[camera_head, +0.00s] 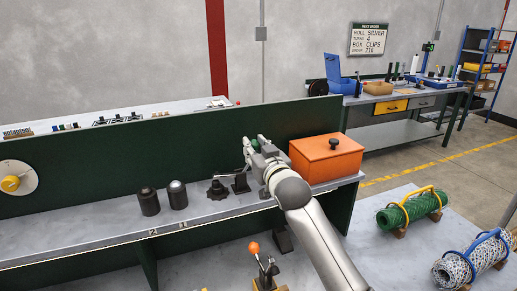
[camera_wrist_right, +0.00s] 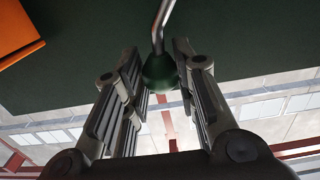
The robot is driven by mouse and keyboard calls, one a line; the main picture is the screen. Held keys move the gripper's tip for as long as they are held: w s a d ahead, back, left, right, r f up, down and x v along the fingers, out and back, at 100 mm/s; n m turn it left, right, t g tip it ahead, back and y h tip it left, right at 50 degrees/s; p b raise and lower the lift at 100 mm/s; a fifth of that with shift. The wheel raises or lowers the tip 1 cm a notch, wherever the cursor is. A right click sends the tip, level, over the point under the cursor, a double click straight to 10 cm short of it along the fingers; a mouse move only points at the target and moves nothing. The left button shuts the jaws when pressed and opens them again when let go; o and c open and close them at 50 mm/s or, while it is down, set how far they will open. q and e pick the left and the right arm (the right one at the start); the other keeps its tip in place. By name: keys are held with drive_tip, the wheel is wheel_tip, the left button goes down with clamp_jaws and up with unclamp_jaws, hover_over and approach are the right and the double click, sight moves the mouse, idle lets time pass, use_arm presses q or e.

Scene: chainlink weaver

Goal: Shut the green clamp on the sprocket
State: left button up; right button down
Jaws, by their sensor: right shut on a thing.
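The green clamp shows in the head view as a dark base (camera_head: 241,184) on the bench shelf. Its upper part is mostly hidden by my right gripper (camera_head: 252,148). In the right wrist view the clamp's green ball knob (camera_wrist_right: 160,72) sits on a bent metal rod (camera_wrist_right: 160,28), between the fingers of my right gripper (camera_wrist_right: 158,80), which is shut on it. The sprocket (camera_head: 218,189), a dark toothed wheel, lies on the shelf just left of the clamp base. My left gripper is not in view.
An orange box (camera_head: 327,160) with a black knob stands close right of my right gripper. Two dark cylinders, one black-topped (camera_head: 148,201) and one silver-topped (camera_head: 177,194), stand left of the sprocket. A green panel (camera_head: 110,150) rises behind. An orange-knobbed lever (camera_head: 254,248) stands below in front.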

drive_tip(key=shift+s+a+r+y, duration=0.25)
drive_tip(key=shift+a+r+y, duration=0.05)
drive_tip(key=shift+a+r, duration=0.3)
drive_tip(key=c, duration=1.5)
unclamp_jaws()
drive_tip(key=o, duration=0.4)
drive_tip(key=shift+a, duration=0.4)
drive_tip(key=shift+c, duration=0.2)
drive_tip(key=shift+f, duration=0.1)
drive_tip(key=shift+d+f, duration=0.15)
drive_tip(key=shift+d, duration=0.1)
drive_tip(key=p+v, duration=0.6)
drive_tip(key=v, duration=0.6)
drive_tip(key=shift+s, duration=0.3)
